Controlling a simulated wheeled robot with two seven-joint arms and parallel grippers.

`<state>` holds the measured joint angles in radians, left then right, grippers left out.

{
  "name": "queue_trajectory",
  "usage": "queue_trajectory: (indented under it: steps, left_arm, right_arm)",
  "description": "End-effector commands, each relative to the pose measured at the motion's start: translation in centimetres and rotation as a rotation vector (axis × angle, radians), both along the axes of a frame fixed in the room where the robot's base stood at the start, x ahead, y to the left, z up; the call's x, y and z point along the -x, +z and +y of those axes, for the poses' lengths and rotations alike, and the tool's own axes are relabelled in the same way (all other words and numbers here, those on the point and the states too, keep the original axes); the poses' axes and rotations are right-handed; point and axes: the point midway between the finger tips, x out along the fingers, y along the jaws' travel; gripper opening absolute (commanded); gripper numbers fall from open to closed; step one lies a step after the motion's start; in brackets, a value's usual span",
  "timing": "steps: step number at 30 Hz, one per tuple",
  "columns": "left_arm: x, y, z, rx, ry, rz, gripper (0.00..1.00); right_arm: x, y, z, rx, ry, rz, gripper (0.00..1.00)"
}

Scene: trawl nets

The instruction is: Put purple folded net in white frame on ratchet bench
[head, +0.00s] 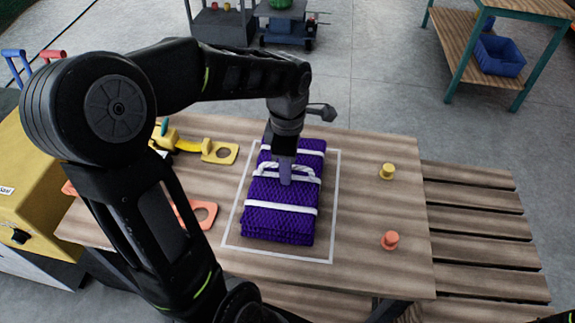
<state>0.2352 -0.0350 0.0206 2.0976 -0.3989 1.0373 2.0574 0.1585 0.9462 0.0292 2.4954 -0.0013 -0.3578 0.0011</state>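The purple folded net (275,223), tied with white bands and a white rope handle, is over the white frame (333,215) marked on the wooden bench top. Its far end overlaps the frame's far line, and bare wood shows inside the frame on the right and near sides. I cannot tell whether the net rests fully on the bench. My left gripper (285,176) points down at the rope handle, in the middle of the net. Its fingers are seen edge-on, so their gap and any grip are hidden. My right gripper is out of view.
A yellow peg (387,172) and an orange peg (390,240) stand right of the frame. A yellow tool (215,150) and an orange plate (203,214) lie to the left. A slatted wooden surface (480,225) adjoins on the right. A yellow box (30,190) stands far left.

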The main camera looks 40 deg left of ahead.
Motion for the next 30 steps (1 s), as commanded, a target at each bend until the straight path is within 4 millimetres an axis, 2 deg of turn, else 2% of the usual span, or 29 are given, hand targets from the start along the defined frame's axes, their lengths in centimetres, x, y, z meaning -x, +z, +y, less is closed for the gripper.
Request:
queue_trajectory:
  steps: [4, 8, 21, 25, 30]
  left_arm:
    - [0.0, 0.7, 0.0, -0.001, 0.0, -0.002, 0.34]
    - [-0.1, 2.2, 0.0, -0.001, 0.001, -0.003, 0.34]
    - [-0.1, 10.7, 0.0, 0.0, 0.0, -0.002, 0.34]
    - [0.0, 11.9, 0.0, 0.0, 0.0, -0.001, 0.34]
    - [0.0, 12.3, 0.0, 0.0, 0.0, -0.001, 0.34]
  right_arm:
    - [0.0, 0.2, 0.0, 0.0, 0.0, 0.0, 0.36]
    - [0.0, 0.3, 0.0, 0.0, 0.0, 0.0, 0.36]
    - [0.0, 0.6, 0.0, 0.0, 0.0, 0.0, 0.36]
    - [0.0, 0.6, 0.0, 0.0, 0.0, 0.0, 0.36]
    - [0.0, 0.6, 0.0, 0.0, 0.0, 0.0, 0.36]
